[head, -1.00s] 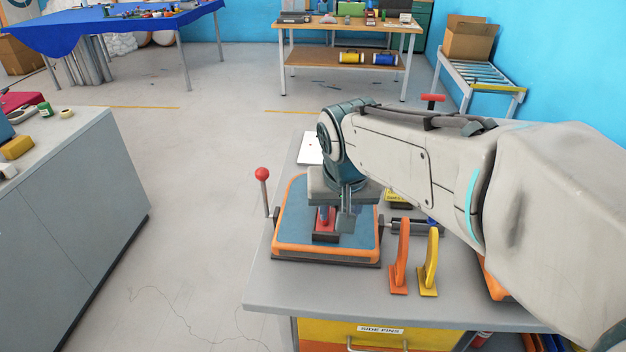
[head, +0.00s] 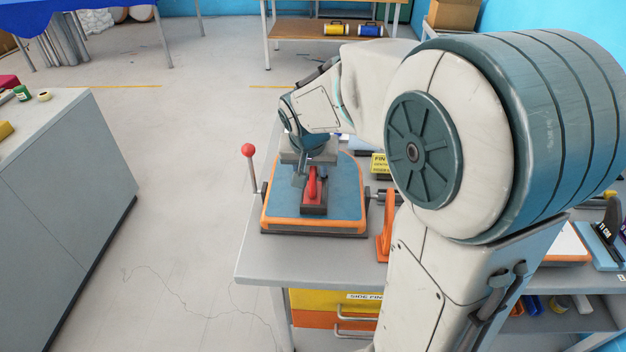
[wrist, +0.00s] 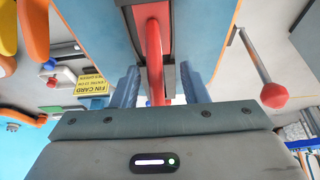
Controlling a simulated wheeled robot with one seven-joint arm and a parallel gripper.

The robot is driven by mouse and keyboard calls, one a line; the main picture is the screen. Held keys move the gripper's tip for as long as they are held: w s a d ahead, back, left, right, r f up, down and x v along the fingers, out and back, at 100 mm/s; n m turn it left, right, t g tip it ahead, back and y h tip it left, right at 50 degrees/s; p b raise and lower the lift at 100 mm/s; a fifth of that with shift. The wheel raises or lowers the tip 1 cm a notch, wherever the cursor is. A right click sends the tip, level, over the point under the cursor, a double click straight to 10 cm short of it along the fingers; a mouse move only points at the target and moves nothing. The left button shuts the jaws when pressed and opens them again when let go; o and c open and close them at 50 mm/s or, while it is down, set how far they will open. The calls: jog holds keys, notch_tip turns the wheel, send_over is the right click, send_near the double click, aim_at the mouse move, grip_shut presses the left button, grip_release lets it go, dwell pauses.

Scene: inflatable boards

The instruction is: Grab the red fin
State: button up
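The red fin (head: 313,186) stands in a dark-edged slot block on the blue board with orange edges (head: 343,200). My gripper (head: 306,178) is over the block, close to the fin. In the wrist view the red fin (wrist: 154,50) lies between the two blue-grey fingers of my gripper (wrist: 158,75). A gap shows on each side of the fin, so the fingers are open and not clamped on it. The far finger is partly hidden in the head view.
A lever with a red ball (head: 248,152) stands left of the board. An orange fin (head: 386,228) stands to its right, partly behind my arm. A yellow fin card (head: 380,165) lies behind. The grey bench's front left (head: 260,262) is clear.

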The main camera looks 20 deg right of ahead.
aim_at(313, 176)
jog(key=shift+d+p+x, duration=0.1)
jog(key=shift+p+x, duration=0.1)
jog(key=shift+x, duration=0.9)
jog(key=shift+d+p+x, duration=0.15)
jog(key=shift+x, duration=0.95)
jog(key=shift+s, duration=0.1)
grip_shut()
